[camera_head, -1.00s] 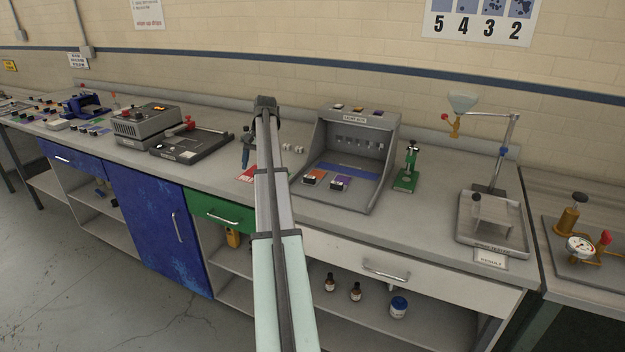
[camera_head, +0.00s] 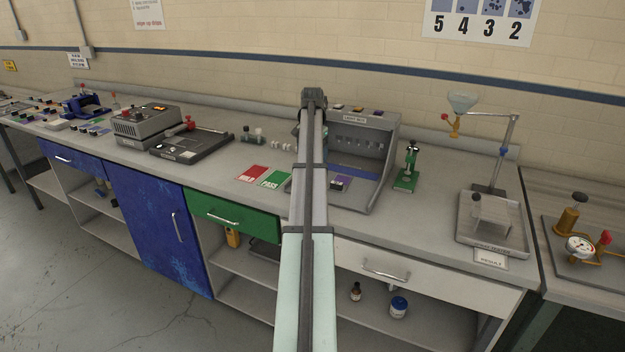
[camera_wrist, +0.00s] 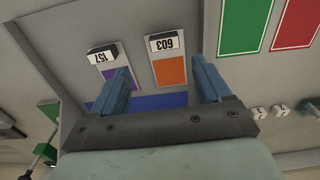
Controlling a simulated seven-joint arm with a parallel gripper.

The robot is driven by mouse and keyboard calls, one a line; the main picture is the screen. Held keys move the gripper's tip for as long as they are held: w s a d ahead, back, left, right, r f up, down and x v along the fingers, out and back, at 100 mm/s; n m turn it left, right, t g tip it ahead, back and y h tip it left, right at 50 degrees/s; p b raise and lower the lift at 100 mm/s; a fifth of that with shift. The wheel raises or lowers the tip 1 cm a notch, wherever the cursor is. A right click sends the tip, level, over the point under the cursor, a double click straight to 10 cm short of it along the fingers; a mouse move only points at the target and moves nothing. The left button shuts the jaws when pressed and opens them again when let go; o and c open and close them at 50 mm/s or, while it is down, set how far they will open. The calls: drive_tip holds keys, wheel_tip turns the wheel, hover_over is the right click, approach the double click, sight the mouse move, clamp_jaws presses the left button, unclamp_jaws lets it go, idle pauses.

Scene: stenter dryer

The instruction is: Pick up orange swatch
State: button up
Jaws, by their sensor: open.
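The orange swatch (camera_wrist: 171,72) lies on the floor of the light box in the wrist view, with a white tag marked 603 at one end. My gripper (camera_wrist: 163,80) is open, and the swatch shows between its two blue fingers, nearer the right one. I cannot tell how high the fingers are above it. A purple swatch (camera_wrist: 118,76) with a tag marked 157 lies to its left, partly behind the left finger. In the head view my arm hides the orange swatch; the purple swatch (camera_head: 340,183) shows just right of the arm.
The light box (camera_head: 385,150) has side walls and a top around the swatches. A red card (camera_head: 252,173) and a green card (camera_head: 274,178) lie left of it. A green stand (camera_head: 406,170) is on its right. Small white cubes (camera_wrist: 281,110) show in the wrist view.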

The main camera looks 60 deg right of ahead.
drive_tip(key=shift+w+a+f, duration=0.1)
drive_tip(key=shift+w+f, duration=0.05)
drive_tip(key=shift+f, duration=1.15)
drive_tip(key=shift+w+f, duration=0.15)
drive_tip(key=shift+f, duration=1.15)
drive_tip(key=shift+w+a+f, duration=0.1)
drive_tip(key=shift+w+f, duration=0.05)
drive_tip(key=shift+f, duration=1.15)
drive_tip(key=shift+d, duration=0.1)
drive_tip(key=c, duration=1.1)
drive_tip(key=shift+r, duration=0.1)
drive_tip(key=shift+c, duration=0.2)
drive_tip(key=shift+r, duration=0.1)
wheel_tip(320, 180, up, 8)
drive_tip(key=shift+r, duration=0.25)
drive_tip(key=s+d+f, duration=0.1)
drive_tip(key=s+d, duration=0.1)
drive_tip(key=s, duration=2.9)
drive_tip(key=shift+s, duration=0.3)
